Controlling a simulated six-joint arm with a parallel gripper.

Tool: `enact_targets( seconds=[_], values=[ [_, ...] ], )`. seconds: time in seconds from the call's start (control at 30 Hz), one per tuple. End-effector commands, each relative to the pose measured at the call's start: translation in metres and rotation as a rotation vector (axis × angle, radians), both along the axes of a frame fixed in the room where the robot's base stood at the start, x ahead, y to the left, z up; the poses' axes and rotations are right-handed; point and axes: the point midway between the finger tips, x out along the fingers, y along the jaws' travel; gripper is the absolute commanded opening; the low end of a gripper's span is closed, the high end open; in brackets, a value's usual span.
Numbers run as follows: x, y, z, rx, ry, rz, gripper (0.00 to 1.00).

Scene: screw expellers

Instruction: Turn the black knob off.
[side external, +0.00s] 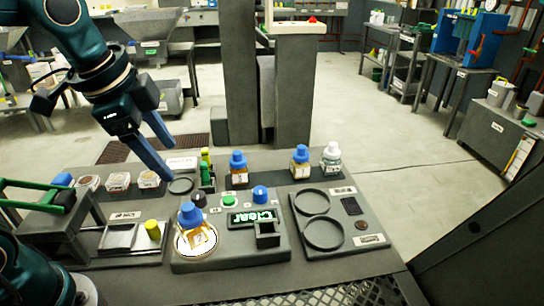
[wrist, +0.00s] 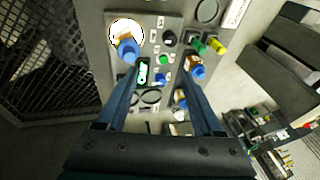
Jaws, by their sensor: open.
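The black knob (side external: 198,199) stands on the top left of the grey control panel (side external: 272,252), behind a blue-capped bottle. It also shows in the wrist view (wrist: 169,39), near the top centre. My gripper (side external: 170,162) is open and empty, above and to the left of the black knob in the side view, and apart from it. In the wrist view its two blue fingers (wrist: 161,66) are spread, with the panel seen between and beyond them. The panel also has a green button (side external: 229,201), a blue knob (side external: 260,193) and a lit display (side external: 252,217) with green lettering.
A blue-capped bottle (side external: 193,233) stands on the panel's lit round plate, close to the black knob. Green and yellow items (side external: 206,170) stand behind the knob. More bottles (side external: 300,163) stand at the back right. Two round holders (side external: 324,233) lie at right.

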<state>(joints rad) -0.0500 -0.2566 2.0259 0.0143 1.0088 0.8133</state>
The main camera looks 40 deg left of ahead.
Motion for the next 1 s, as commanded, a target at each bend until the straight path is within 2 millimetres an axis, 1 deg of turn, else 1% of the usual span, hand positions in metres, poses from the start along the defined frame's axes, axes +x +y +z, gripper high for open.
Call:
enact_targets(
  seconds=[0.03, 0.17, 0.2, 0.3, 0.37, 0.5, 0.63, 1.0],
  values=[
    [0.012, 0.003, -0.006, 0.02, 0.04, -0.047, 0.68],
    [0.038, 0.012, -0.024, 0.055, 0.126, -0.156, 0.68],
    [0.045, 0.015, -0.031, 0.061, 0.153, -0.183, 0.68],
    [0.058, 0.021, -0.05, 0.064, 0.213, -0.22, 0.68],
    [0.063, 0.024, -0.061, 0.06, 0.244, -0.225, 0.68],
    [0.067, 0.028, -0.082, 0.045, 0.303, -0.214, 0.68],
    [0.064, 0.03, -0.094, 0.036, 0.333, -0.208, 0.68],
    [0.065, 0.031, -0.136, 0.036, 0.334, -0.205, 0.68]
  ],
)
